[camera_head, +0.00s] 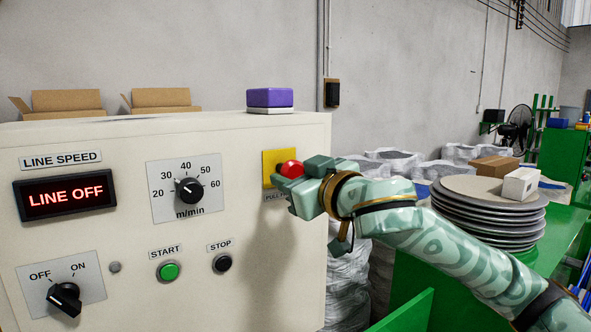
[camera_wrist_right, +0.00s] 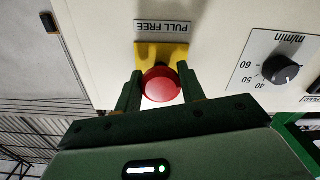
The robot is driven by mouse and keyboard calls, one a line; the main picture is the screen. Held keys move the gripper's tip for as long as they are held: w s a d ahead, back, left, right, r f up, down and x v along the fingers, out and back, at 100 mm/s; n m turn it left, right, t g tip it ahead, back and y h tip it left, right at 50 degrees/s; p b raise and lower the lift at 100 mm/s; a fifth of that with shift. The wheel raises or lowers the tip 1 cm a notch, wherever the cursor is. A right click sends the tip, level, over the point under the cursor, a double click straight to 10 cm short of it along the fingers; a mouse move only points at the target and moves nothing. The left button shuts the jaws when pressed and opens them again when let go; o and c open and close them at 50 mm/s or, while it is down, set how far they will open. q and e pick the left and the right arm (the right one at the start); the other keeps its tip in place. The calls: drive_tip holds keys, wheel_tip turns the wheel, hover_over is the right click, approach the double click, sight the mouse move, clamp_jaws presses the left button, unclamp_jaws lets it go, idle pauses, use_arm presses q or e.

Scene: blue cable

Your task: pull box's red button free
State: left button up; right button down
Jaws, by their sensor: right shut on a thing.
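The red button (camera_head: 291,169) sits on a yellow plate (camera_head: 271,160) at the right side of the cream control box (camera_head: 120,140). In the right wrist view the red button (camera_wrist_right: 161,84) stands in front of the yellow plate (camera_wrist_right: 150,52), under a label reading PULL FREE (camera_wrist_right: 163,27), upside down there. My right gripper (camera_head: 286,176) is at the button, with its fingers (camera_wrist_right: 160,88) on either side, shut on it. The gripper partly hides the plate and label in the head view. My left gripper is not in view.
The box also carries a LINE OFF display (camera_head: 65,195), a speed dial (camera_head: 189,190), a green START button (camera_head: 168,271), a black STOP button (camera_head: 222,263) and an OFF/ON switch (camera_head: 64,298). A purple block (camera_head: 270,97) lies on top. Stacked discs (camera_head: 490,215) stand at right.

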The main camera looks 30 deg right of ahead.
drive_tip(key=c, duration=1.2)
unclamp_jaws()
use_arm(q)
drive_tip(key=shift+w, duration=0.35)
use_arm(e)
drive_tip(key=o, duration=0.3)
drive_tip(key=shift+s, duration=0.15)
drive_tip(key=shift+o, duration=0.2)
use_arm(q)
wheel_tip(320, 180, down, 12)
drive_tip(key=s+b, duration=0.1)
drive_tip(key=b, duration=1.1)
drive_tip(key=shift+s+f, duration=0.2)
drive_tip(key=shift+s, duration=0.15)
use_arm(e)
drive_tip(key=s+d, duration=0.2)
drive_tip(key=s, duration=1.4)
drive_tip(key=shift+d, duration=0.15)
drive_tip(key=shift+s, duration=0.1)
